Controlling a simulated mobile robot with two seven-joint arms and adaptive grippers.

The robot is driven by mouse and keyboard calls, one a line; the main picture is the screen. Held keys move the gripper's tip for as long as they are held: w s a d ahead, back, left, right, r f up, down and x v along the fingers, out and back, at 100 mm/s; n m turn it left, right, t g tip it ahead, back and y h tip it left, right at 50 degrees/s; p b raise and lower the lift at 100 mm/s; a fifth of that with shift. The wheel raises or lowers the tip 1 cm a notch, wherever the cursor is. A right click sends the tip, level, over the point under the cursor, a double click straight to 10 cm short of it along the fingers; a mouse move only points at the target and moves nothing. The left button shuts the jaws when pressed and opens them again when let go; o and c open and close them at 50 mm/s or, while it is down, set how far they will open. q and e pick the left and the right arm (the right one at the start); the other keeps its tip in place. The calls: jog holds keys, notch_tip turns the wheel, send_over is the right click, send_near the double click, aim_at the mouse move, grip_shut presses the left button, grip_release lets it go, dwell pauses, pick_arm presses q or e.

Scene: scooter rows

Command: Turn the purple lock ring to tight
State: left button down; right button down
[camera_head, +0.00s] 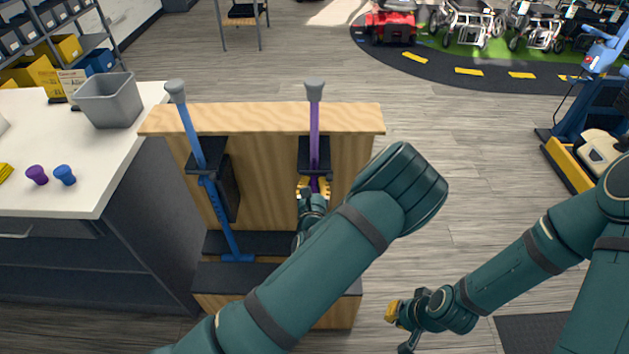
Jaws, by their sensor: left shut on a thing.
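A purple crutch-like pole (314,118) with a grey top stands upright in a black holder (314,150) on the right part of a wooden stand. My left gripper (314,187) has its yellow fingers shut around the purple part just below the holder, at the purple lock ring (314,183). The fingers and wrist hide most of the ring, so its turn and any mark cannot be made out. My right gripper (392,311) is low at the right of the stand, away from the pole; its fingers are too small and edge-on to tell their opening.
A blue pole (192,130) leans in the stand's (250,117) left holder. A white table (100,200) at left carries a grey bin (108,101), a purple knob (37,175) and a blue knob (65,175).

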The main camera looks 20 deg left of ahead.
pick_arm(q)
jog(key=shift+a, duration=0.1)
jog(key=c, duration=0.9)
grip_release()
jog(key=shift+c, duration=0.2)
jog(key=v, duration=1.2)
jog(key=shift+a, duration=0.15)
